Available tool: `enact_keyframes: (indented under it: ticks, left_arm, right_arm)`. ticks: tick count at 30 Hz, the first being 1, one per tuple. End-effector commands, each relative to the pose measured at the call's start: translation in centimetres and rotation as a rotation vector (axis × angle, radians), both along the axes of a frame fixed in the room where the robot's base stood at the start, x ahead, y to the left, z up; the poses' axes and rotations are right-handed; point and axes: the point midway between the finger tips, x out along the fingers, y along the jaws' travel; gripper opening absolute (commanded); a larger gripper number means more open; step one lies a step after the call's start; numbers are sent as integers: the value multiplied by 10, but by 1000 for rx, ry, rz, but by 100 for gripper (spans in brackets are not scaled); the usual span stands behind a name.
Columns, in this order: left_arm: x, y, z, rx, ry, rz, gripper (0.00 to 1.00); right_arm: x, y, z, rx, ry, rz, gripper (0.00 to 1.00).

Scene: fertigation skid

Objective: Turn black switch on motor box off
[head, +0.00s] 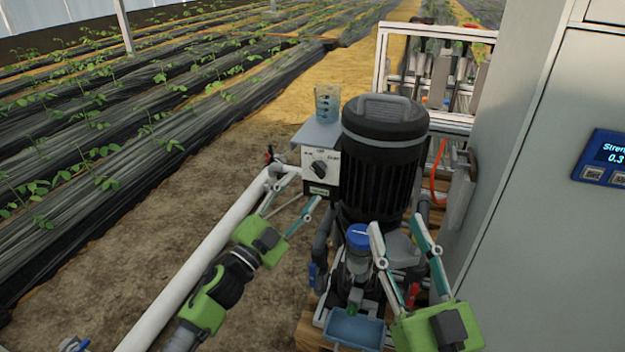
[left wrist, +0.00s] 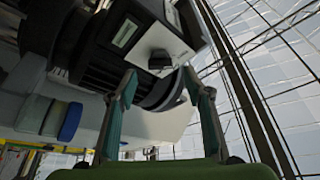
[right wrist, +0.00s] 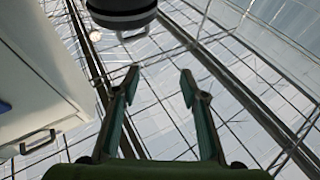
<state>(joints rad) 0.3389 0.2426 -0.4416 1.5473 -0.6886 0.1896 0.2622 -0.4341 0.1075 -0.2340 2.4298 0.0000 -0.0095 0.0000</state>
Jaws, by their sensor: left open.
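The motor box (head: 311,157) is a small box with a white front plate, beside the black motor (head: 384,150) on its left. Its black switch (head: 319,168) is a round knob in the middle of the plate, with labels around it too small to read surely. The switch shows in the left wrist view (left wrist: 160,60), just beyond and between the fingertips. My left gripper (head: 306,185) is open and empty, pointing at the plate from the lower left; contact cannot be told. My right gripper (head: 395,223) is open and empty in front of the motor, and its wrist view (right wrist: 160,72) shows nothing between its fingers.
A clear measuring cup (head: 327,103) stands on the shelf above the motor box. A blue-capped filter (head: 358,240) and a blue tray (head: 354,328) are below. A grey cabinet (head: 545,200) closes off the right side. A white pipe (head: 205,262) runs along the left, with open soil beyond.

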Motion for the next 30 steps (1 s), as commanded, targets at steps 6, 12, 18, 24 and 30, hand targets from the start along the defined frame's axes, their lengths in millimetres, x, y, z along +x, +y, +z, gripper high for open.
enact_keyframes:
  ticks: [6, 12, 18, 24, 30]
  left_arm:
    - [31, -21, 9, -1, -1, 0, 46]
    - [43, -29, 13, -1, 1, 0, 46]
    - [45, -31, 15, -1, 1, 0, 46]
    - [45, -31, 15, -1, 1, 0, 30]
    - [45, -30, 15, -1, 1, 0, 7]
  right_arm:
    - [-19, 0, 33, 52, -182, 11, 40]
    - [-31, -2, 49, 78, -270, 15, 40]
    - [-34, -2, 53, 83, -288, 16, 40]
    - [-34, -2, 53, 83, -287, 16, 40]
    - [-33, -2, 52, 82, -287, 16, 40]
